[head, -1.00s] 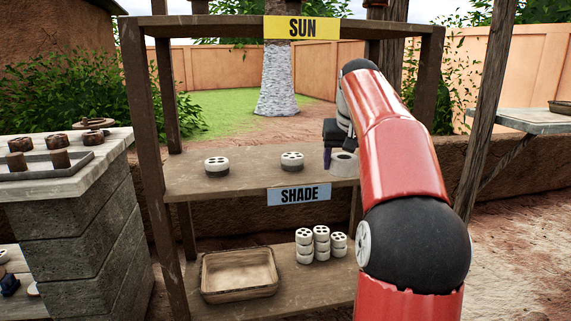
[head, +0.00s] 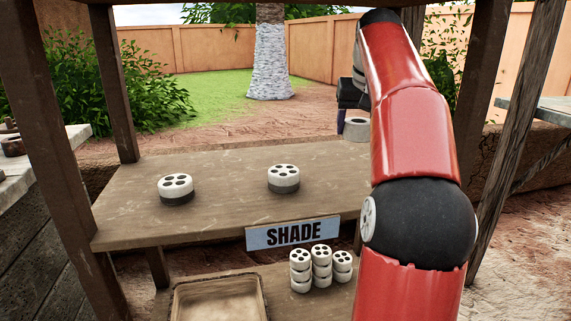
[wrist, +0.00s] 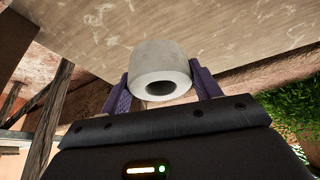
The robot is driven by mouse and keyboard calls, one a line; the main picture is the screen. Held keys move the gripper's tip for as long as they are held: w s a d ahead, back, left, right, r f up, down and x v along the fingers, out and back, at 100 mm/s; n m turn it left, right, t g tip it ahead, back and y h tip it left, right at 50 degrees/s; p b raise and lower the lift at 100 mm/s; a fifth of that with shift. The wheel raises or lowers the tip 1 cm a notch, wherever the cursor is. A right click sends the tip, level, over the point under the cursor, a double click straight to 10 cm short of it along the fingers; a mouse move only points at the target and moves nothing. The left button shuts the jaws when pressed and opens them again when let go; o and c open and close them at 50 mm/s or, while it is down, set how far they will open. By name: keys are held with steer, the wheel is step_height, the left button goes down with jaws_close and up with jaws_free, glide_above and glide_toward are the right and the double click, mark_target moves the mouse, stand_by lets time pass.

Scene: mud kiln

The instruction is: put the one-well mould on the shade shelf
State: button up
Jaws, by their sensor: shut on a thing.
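The one-well mould (head: 356,130), a pale grey cylinder with one round hole, is between the purple fingers of my gripper (wrist: 161,88). The wrist view also shows the mould (wrist: 160,62), with a finger on each side. My gripper is shut on it. In the head view it is at the right rear of the shade shelf (head: 225,212), the brown board with the blue SHADE sign (head: 293,233). I cannot tell whether the mould touches the board. My red arm hides the shelf's right end.
Two moulds with several wells each stand on the shade shelf, one at left (head: 175,188) and one mid-shelf (head: 283,178). The board between and behind them is clear. Below are stacked white moulds (head: 321,265) and a tray (head: 176,298). A wooden post (head: 60,130) stands at front left.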

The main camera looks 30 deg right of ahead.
mark_target(361, 140)
step_height(361, 140, down, 10)
steer(key=b, duration=0.4)
steer(key=shift+r, duration=0.1)
steer(key=shift+b, duration=0.3)
steer(key=shift+f, duration=0.2)
steer(key=o, duration=1.1)
steer(key=shift+r, duration=0.1)
steer(key=p+v, duration=0.4)
steer(key=v, duration=0.8)
steer(key=shift+r, duration=0.1)
